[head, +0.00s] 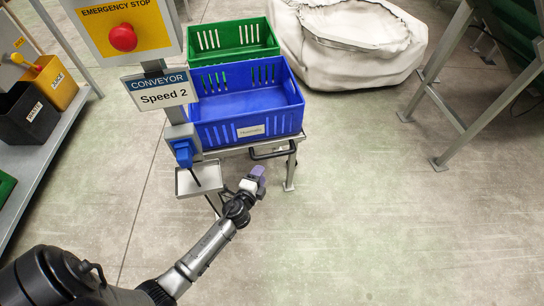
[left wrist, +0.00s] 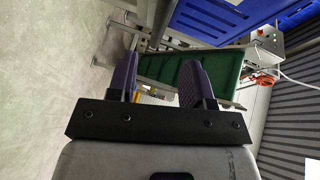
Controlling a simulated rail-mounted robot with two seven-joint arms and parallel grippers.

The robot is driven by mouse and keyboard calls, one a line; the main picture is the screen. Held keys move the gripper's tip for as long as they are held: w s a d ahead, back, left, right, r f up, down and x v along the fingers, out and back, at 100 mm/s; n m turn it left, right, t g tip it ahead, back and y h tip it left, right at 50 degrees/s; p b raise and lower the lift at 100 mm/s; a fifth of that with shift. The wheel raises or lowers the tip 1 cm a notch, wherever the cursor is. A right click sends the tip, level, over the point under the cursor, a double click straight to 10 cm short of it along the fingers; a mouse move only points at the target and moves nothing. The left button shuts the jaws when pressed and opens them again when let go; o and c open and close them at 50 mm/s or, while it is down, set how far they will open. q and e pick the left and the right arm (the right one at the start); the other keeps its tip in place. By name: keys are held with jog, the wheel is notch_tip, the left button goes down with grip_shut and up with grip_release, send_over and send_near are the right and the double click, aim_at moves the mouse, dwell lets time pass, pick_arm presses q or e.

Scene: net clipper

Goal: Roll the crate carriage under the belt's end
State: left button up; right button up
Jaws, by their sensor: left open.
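The blue crate (head: 246,131) sits on a metal-legged stand or carriage (head: 290,172) with a black handle (head: 272,152) on its near side. A green crate (head: 234,58) is right behind it. My left gripper (head: 258,182) is open and empty, low beside the near side of the stand and below the handle, apart from it. In the left wrist view its two purple fingers (left wrist: 156,85) are spread, with blue crate-like plastic (left wrist: 230,18) above and a green slanted surface (left wrist: 160,68) beyond. I cannot tell for sure which part is the belt's end. My right gripper is out of view.
A post carries the emergency stop panel (head: 122,32), the speed sign (head: 160,90) and a small tray (head: 199,179), close to my left gripper. A white sack (head: 350,45) stands behind. Shelving with bins (head: 52,82) is left. A metal frame (head: 452,110) is right. The right floor is clear.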

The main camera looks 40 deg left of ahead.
aim_at(271, 155)
pick_arm(q)
jog(key=b+x, duration=0.3)
jog(key=x, duration=0.7)
jog(key=shift+w, duration=0.1)
jog(key=shift+w+a, duration=0.2)
jog(key=shift+w, duration=0.15)
jog(key=shift+c, duration=0.3)
jog(key=c, duration=0.8)
